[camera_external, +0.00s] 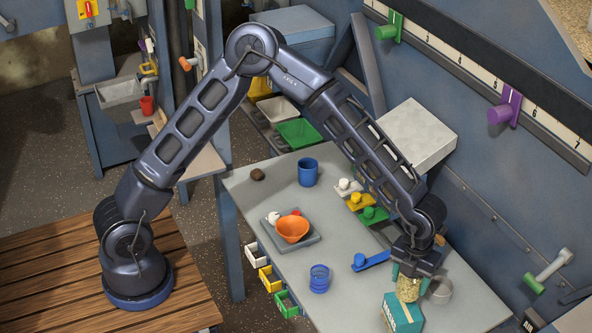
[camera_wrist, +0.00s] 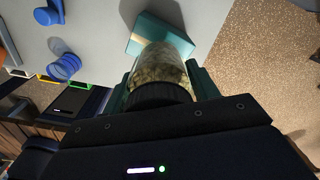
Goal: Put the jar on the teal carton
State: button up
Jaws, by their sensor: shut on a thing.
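The jar (camera_external: 407,289) is clear with pale yellowish contents. My gripper (camera_external: 409,270) is shut on it near the table's right end. In the wrist view the jar (camera_wrist: 160,72) sits between the teal-green fingers, its dark lid toward the palm. The teal carton (camera_external: 402,314) stands on the table near the front edge, with a pale label on its side. In the external view the jar's lower end overlaps the carton's top. In the wrist view the carton (camera_wrist: 150,35) shows just beyond the jar's far end. I cannot tell whether jar and carton touch.
A blue glass (camera_external: 319,278), a blue lever (camera_external: 371,261) and a tray (camera_external: 273,243) with an orange bowl (camera_external: 292,229) lie to the left. A blue mug (camera_external: 308,172) stands farther back.

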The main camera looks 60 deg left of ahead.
aim_at(418, 302)
jog(key=shift+f, duration=2.3)
jog(key=shift+f, duration=0.1)
jog(key=o, duration=1.2)
